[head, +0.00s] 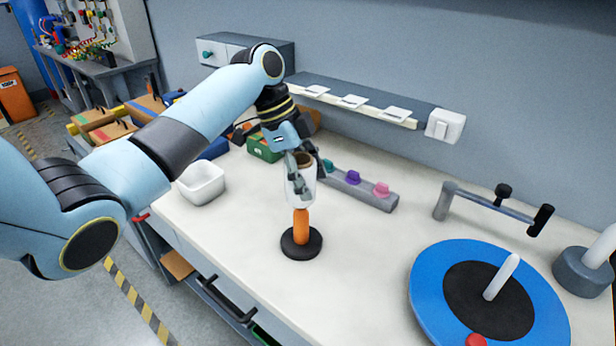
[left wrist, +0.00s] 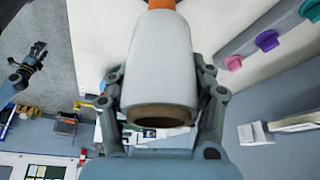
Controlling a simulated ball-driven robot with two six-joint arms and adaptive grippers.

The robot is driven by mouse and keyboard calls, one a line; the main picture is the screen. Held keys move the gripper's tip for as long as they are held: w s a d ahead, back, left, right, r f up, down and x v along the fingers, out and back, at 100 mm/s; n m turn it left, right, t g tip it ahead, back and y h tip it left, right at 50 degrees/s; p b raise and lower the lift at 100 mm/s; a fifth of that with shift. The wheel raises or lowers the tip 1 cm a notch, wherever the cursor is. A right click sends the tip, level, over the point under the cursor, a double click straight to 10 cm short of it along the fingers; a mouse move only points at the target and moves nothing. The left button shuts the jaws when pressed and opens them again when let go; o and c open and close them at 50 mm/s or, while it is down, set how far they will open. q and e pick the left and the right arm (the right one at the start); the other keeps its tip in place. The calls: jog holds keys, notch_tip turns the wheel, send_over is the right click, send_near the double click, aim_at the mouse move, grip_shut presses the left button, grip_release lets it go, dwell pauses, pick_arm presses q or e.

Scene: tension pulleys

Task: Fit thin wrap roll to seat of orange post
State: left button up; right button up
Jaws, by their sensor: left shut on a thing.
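The wrap roll (head: 300,186) is a slim white cylinder with a brown core, held nearly upright. It also shows in the left wrist view (left wrist: 160,70), its open brown end facing the camera. My left gripper (head: 303,178) is shut on it, with a finger on each side (left wrist: 160,100). The orange post (head: 301,222) stands upright on a round black base (head: 301,243) directly below the roll. The post's top is hidden; I cannot tell how far the roll is around it. A dark gripper-like shape, probably my right gripper (left wrist: 35,62), shows at the wrist view's left; its jaws are unclear.
A grey rail (head: 355,190) with coloured knobs lies behind the post. A white bin (head: 201,183) is to the left. A blue disc (head: 430,290) with a white peg and a grey handle bar (head: 487,202) stand at the right. The bench around the post is clear.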

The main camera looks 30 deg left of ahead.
aim_at(308, 215)
pick_arm(q)
jog(key=shift+f+b, duration=0.5)
jog(key=shift+f, duration=0.85)
jog(key=shift+p, duration=0.3)
jog(key=shift+f, duration=0.1)
jog(key=shift+f+b, duration=0.7)
jog(key=shift+f, duration=0.7)
jog(key=shift+p, duration=0.3)
jog(key=shift+f, duration=0.2)
jog(key=shift+f+b, duration=0.8)
jog(key=shift+f, duration=0.5)
dwell(0.5)
